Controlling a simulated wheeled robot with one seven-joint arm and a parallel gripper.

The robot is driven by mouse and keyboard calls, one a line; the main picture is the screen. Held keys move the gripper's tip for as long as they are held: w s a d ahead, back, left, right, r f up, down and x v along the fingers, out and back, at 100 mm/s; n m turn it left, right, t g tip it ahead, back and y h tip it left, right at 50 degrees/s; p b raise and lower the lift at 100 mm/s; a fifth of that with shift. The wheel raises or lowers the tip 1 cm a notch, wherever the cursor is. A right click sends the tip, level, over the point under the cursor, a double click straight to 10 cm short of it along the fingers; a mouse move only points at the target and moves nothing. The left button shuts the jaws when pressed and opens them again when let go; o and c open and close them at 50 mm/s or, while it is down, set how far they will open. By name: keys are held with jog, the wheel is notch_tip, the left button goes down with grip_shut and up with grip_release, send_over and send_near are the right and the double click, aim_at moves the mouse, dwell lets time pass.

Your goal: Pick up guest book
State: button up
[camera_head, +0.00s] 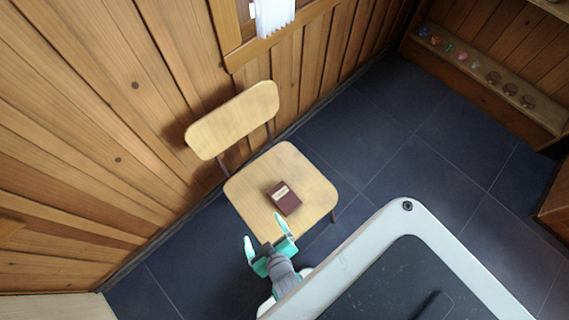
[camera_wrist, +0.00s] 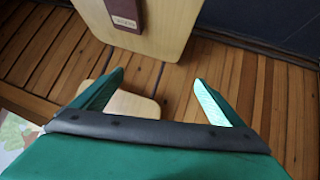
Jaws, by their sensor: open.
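The guest book (camera_head: 283,197) is a small dark brown book with a pale label. In the wrist view the book (camera_wrist: 124,14) shows at the top edge, partly cut off by the frame. My gripper (camera_head: 266,229) is open and empty, with green fingers apart, at the front edge of the seat. The book lies beyond the fingertips, apart from them. The wrist view also shows both fingers (camera_wrist: 160,78) spread with nothing between them.
The chair's backrest (camera_head: 233,119) stands near the wood-plank wall (camera_head: 110,110). A low shelf (camera_head: 480,72) with several small colourful items runs along the far right wall. Dark tiled floor (camera_head: 400,130) lies open to the right of the chair.

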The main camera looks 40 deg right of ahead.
jog(key=w+d+f+g, duration=0.2)
jog(key=d+f, duration=0.1)
jog(key=d, duration=0.1)
jog(key=w+d+f+g, duration=0.2)
jog(key=d+f, duration=0.1)
jog(key=d, duration=0.1)
jog(key=w+d+f+g, duration=0.3)
jog(key=d, duration=0.1)
jog(key=shift+w+d+m+y, duration=0.1)
jog(key=shift+d+m+y, duration=0.2)
jog(key=w+d+r+g+y, duration=0.1)
jog(key=d+g, duration=0.1)
jog(key=d, duration=0.1)
send_over(285, 197)
jog(key=shift+g+y, duration=0.3)
jog(key=shift+y, duration=0.1)
jog(key=f, duration=0.4)
jog(key=shift+s+f, duration=0.15)
jog(key=shift+s, duration=0.1)
jog(key=shift+w+a+f, duration=0.1)
jog(key=shift+f, duration=1.2)
jog(key=shift+w+a+f, duration=0.1)
jog(key=shift+f, duration=1.2)
jog(key=c, duration=1.3)
